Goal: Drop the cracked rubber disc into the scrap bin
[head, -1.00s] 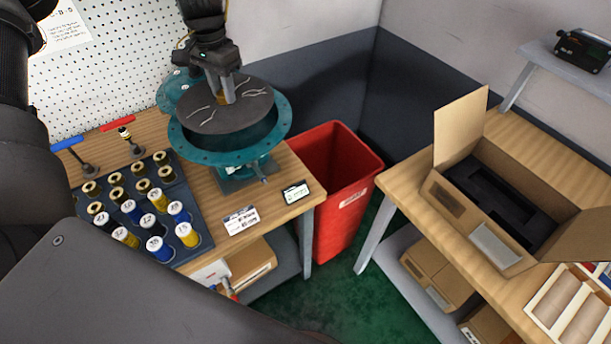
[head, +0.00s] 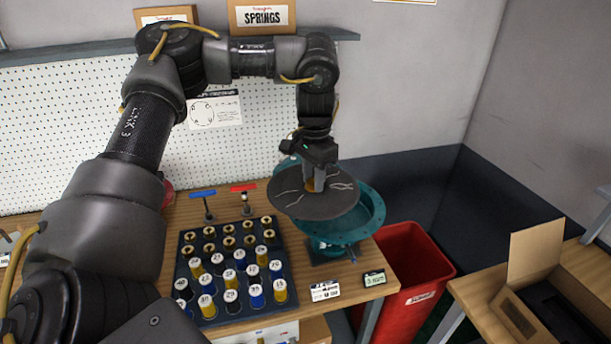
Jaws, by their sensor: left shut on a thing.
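The cracked rubber disc (head: 335,203) is dark grey with pale crack lines and a small brass-coloured piece at its middle. My left gripper (head: 315,185) is shut on it at the middle and holds it roughly flat. In the picture the disc overlaps the left part of a teal round housing (head: 372,212); I cannot tell how far above it is. The red scrap bin (head: 440,262) stands on the floor to the right of the workbench, its open top showing. My right gripper is not in view.
A dark tray (head: 182,262) with several numbered spools and brass pieces sits on the bench (head: 293,262). Red and blue handled tools (head: 203,193) stand behind it. A small display (head: 374,278) is at the bench's front edge. An open cardboard box (head: 537,252) is at the right.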

